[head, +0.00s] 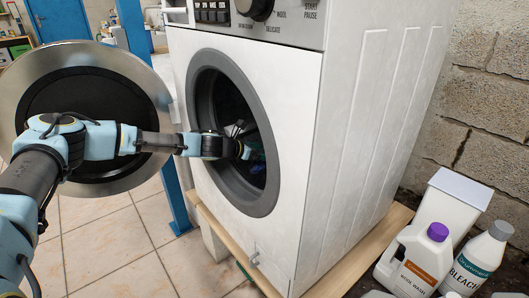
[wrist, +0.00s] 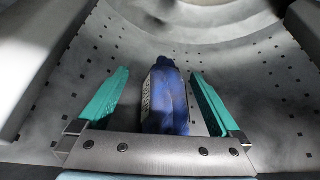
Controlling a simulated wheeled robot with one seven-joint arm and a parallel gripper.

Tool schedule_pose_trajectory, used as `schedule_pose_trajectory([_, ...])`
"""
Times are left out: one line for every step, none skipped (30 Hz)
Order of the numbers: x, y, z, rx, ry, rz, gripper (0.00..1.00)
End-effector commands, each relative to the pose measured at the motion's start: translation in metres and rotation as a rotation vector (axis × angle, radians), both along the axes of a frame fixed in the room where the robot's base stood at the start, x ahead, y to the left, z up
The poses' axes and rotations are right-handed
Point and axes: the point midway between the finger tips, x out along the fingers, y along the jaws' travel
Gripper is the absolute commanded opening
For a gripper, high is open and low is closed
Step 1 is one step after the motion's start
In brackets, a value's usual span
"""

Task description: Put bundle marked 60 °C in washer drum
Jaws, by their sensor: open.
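The white washer (head: 270,185) stands with its round door wide open. My arm reaches through the grey door ring, and my gripper (head: 245,150) is inside the dark drum opening. In the wrist view my gripper (wrist: 160,74) is open, with teal fingers spread. A dark blue bundle (wrist: 172,105) lies between the fingers on the perforated metal drum wall (wrist: 75,75), with a gap on each side. A pale label with dark print shows on the bundle's left side; its marking cannot be read. My gripper's crossbar hides the bundle's near end.
The open washer door (head: 95,60) hangs left of the opening, behind my arm. Raised grey drum ribs (wrist: 45,65) flank the drum space. Wool wash (head: 415,262), bleach (head: 478,262) and a white container stand at the lower right by a block wall.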

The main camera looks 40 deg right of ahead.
Motion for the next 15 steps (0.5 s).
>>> schedule_pose_trajectory([0.000,0.000,0.000,0.000,0.000,0.000,1.00])
schedule_pose_trajectory([0.000,0.000,0.000,0.000,0.000,0.000,1.00])
schedule_pose_trajectory([0.000,0.001,0.001,0.000,0.000,0.000,1.00])
schedule_pose_trajectory([0.000,0.003,0.002,0.000,0.001,0.000,1.00])
schedule_pose_trajectory([0.001,0.005,0.003,0.000,0.001,0.000,1.00])
schedule_pose_trajectory([0.001,0.008,0.005,0.000,0.002,0.001,1.00])
schedule_pose_trajectory([0.001,0.010,0.007,0.000,0.001,0.002,1.00])
schedule_pose_trajectory([0.001,0.013,0.008,0.000,0.001,0.002,1.00])
schedule_pose_trajectory([0.001,0.017,0.010,0.000,0.002,0.002,1.00])
schedule_pose_trajectory([0.002,0.019,0.011,0.000,0.002,0.002,1.00])
schedule_pose_trajectory([0.002,0.022,0.013,0.000,0.001,0.002,1.00])
schedule_pose_trajectory([0.002,0.025,0.014,0.000,0.001,0.002,1.00])
schedule_pose_trajectory([0.002,0.028,0.016,0.000,0.002,0.001,1.00])
schedule_pose_trajectory([0.002,0.030,0.017,0.000,0.001,0.002,1.00])
schedule_pose_trajectory([0.003,0.034,0.018,0.000,0.001,0.002,1.00])
